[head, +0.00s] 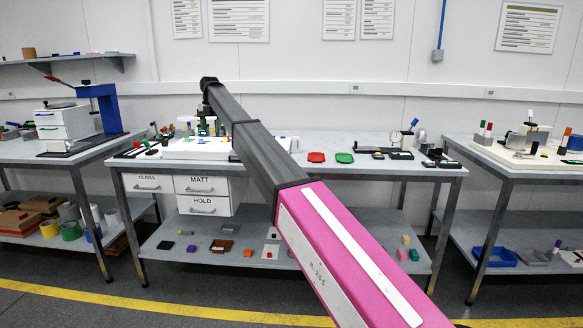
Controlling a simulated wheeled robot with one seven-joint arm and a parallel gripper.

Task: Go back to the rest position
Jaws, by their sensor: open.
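My arm stretches from the lower right up to the middle bench, with a pink link near me and a dark grey link beyond it. My gripper (205,130) hangs down from the far end of the arm, over the left part of the middle bench (310,144). It is small in the picture and partly behind my arm. It is open, and nothing shows clearly between its fingers. Below it is a white board (185,152) with several small coloured pieces. I cannot tell if the fingers touch any of them.
Drawers marked GLOSS, MATT and HOLD (202,203) hang under the bench. Other benches stand left (55,153) and right (500,160). Bare floor with a yellow line (150,305) lies in front.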

